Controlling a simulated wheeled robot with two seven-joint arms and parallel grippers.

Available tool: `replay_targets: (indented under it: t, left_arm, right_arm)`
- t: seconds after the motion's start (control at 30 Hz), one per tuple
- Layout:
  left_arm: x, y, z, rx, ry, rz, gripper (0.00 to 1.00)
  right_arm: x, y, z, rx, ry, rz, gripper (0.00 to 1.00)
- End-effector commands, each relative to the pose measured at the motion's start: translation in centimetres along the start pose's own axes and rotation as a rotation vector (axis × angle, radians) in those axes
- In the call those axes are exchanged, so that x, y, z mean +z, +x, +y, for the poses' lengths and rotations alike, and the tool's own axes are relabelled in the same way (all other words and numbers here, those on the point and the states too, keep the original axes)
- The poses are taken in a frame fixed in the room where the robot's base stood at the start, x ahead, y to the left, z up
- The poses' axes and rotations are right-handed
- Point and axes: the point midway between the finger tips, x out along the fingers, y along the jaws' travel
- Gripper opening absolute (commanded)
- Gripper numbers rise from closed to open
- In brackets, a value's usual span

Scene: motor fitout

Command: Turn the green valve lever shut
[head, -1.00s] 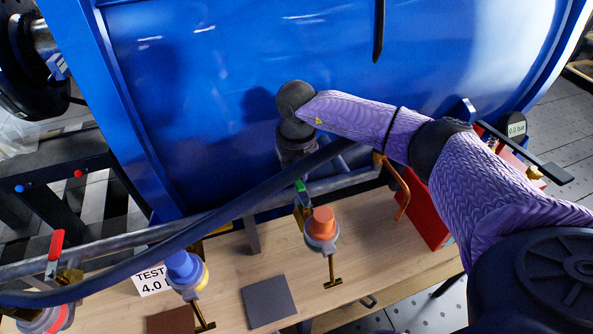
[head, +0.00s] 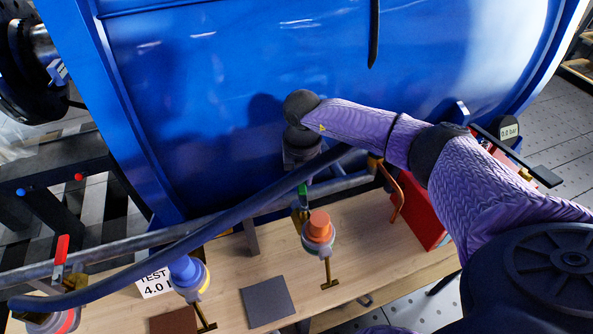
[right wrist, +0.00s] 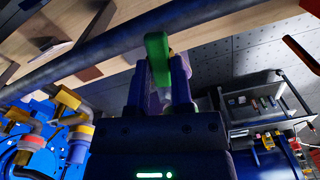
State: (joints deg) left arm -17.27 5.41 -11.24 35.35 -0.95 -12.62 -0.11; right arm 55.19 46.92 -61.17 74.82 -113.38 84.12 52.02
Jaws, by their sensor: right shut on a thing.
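The green valve lever (right wrist: 157,58) stands between the two fingers of my right gripper (right wrist: 161,92) in the right wrist view, and the jaws are shut on it. In the head view only a small green part of the lever (head: 303,188) shows, above the brass valve body (head: 301,213). My right gripper (head: 302,166) is mostly hidden there by my wrist and the dark hose. My left gripper is not in view.
A red lever (head: 61,249) is at the left. Orange-capped (head: 319,226) and blue-capped (head: 186,271) fittings stand over the wooden bench (head: 360,245). The large blue tank (head: 230,90) fills the back.

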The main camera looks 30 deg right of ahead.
Motion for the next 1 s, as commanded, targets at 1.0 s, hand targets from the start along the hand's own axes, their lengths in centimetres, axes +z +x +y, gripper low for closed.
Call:
replay_targets:
  t: [1.0]
  left_arm:
    - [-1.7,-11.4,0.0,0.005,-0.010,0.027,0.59]
  right_arm:
    - [-2.4,-0.6,-4.7,-0.001,0.955,-0.001,0.00]
